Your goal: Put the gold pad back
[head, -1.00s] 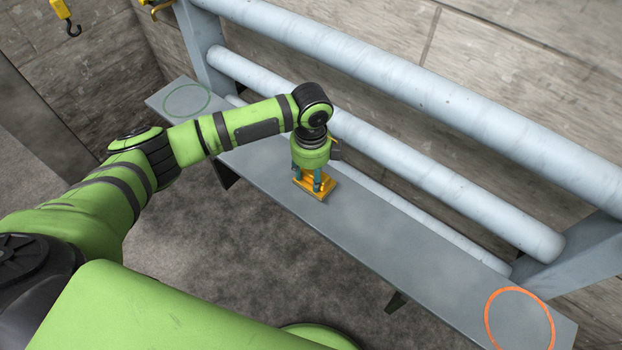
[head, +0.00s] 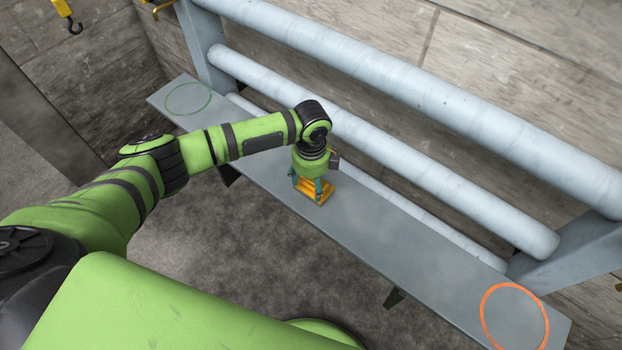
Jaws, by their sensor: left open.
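The gold pad (head: 313,195) lies on the grey shelf (head: 385,229), about midway between a green ring and an orange ring. My left gripper (head: 306,188) is directly over the pad, pointing down, with its teal fingers open at the pad. Whether the fingers touch the pad cannot be told. The gripper and wrist hide the pad's far part. My right gripper is not in view.
A green ring (head: 188,98) marks the shelf's far left end and an orange ring (head: 515,318) its near right end. Pale blue pipes (head: 390,160) run along behind the shelf. The shelf top between the pad and the orange ring is bare. A yellow hook (head: 70,18) hangs at upper left.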

